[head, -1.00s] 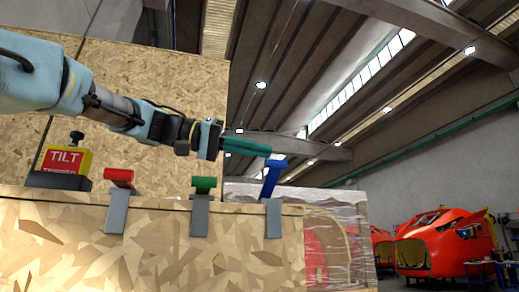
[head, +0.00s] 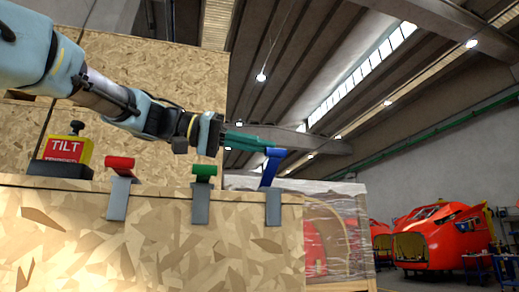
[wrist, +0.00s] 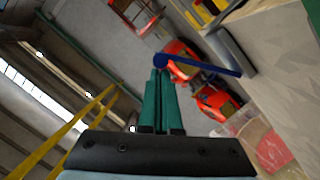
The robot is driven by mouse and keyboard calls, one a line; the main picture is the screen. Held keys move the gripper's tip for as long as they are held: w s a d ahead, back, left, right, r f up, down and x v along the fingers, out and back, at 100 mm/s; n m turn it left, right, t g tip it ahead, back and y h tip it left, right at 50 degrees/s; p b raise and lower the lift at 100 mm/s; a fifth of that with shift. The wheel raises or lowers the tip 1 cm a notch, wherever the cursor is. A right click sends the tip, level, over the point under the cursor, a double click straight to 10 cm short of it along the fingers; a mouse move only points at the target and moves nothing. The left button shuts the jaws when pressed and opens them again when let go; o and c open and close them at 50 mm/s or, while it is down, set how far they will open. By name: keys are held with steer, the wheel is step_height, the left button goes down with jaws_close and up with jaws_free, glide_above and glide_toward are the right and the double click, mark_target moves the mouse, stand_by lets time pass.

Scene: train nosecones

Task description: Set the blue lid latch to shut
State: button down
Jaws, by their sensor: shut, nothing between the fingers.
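The blue lid latch (head: 270,169) stands raised from its grey bracket (head: 273,207) at the right end of the wooden crate's top edge. Its lever leans slightly right, with a crosswise bar at its top. My gripper (head: 270,147) has teal fingers, shut and empty, with the tips at the top of this lever. In the wrist view the fingertips (wrist: 160,70) are right beside the end of the blue lever (wrist: 205,66). They look very close; I cannot tell whether they touch.
A green latch (head: 205,170) and a red latch (head: 119,164) sit further left on the crate (head: 160,240). A TILT indicator box (head: 65,150) stands at the far left. A plastic-wrapped crate (head: 340,225) is behind right, and red train nosecones (head: 440,240) stand far off.

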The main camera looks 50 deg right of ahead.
steer(key=shift+s+a+f+m+b, duration=0.15)
steer(key=shift+f+m+b, duration=0.15)
steer(key=shift+b, duration=0.25)
steer(key=f+b, duration=0.1)
steer(key=b, duration=0.1)
steer(key=s+b, duration=0.1)
steer(key=b, duration=0.1)
steer(key=shift+a+f+m+t+b, duration=0.3)
steer(key=shift+f, duration=0.1)
steer(key=shift+s+a+f+m+b, duration=0.1)
steer(key=shift+f+m+b, duration=0.2)
steer(key=shift+b, duration=0.5)
steer(key=m+b, duration=0.1)
steer(key=b, duration=0.1)
steer(key=f+m+t+b, duration=0.1)
steer(key=m+b, duration=0.1)
steer(key=b, duration=0.1)
steer(key=shift+s+a+f+h, duration=0.15)
steer(key=shift+s+a+h, duration=0.15)
steer(key=shift+s+h, duration=0.1)
